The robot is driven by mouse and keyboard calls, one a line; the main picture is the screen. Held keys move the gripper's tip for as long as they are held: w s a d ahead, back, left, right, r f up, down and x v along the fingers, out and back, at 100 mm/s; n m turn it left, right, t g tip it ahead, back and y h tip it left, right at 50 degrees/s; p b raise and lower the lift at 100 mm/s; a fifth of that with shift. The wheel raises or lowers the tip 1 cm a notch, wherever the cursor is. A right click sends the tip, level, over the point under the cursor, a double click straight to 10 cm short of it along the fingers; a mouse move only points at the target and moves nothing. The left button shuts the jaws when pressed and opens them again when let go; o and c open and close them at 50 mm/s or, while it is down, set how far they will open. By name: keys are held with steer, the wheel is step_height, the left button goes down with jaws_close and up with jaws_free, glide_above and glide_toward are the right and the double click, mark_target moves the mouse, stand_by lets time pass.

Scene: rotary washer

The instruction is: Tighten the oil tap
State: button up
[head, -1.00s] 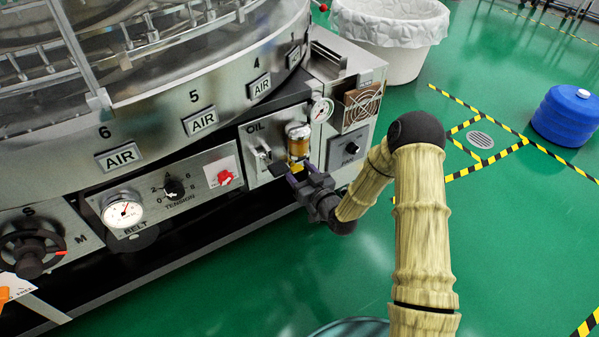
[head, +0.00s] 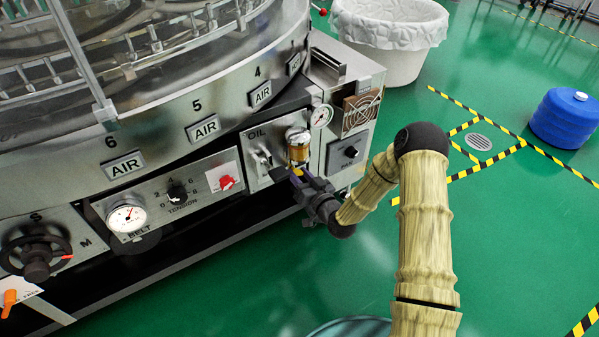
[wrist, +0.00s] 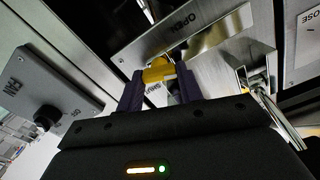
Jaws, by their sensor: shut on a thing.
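The oil unit on the machine's OIL panel (head: 263,150) has an amber glass cup (head: 298,152) with a metal cap. A yellow tap (wrist: 158,71) sits between the purple fingers of my gripper (wrist: 160,82) in the wrist view. The fingers are shut on it from both sides. In the head view my gripper (head: 296,180) is just below the amber cup, and its fingers hide most of the tap. A label reading OPEN (wrist: 178,22) shows above the tap, and one reading SHUT is partly hidden behind the fingers.
A pressure gauge (head: 321,116) and a side box with a black knob (head: 351,152) stand right of the oil unit. A red switch (head: 226,182) and the tension knob (head: 177,194) lie to the left. Open green floor is at the lower right.

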steer(key=m+p, duration=0.2)
steer(key=m, duration=0.1)
steer(key=shift+d, duration=0.1)
steer(key=m+p, duration=0.2)
steer(key=m, duration=0.2)
steer(key=m+p, duration=0.1)
steer(key=m, duration=0.3)
steer(key=shift+f+p, duration=0.2)
steer(key=shift+p, duration=0.1)
steer(key=shift+f+m, duration=0.1)
steer(key=shift+m, duration=1.4)
steer(key=o, duration=1)
steer(key=shift+p, duration=0.3)
steer(key=p+v, duration=0.5)
steer(key=v, duration=1.2)
steer(key=shift+s+d, duration=0.15)
steer(key=shift+d, duration=0.05)
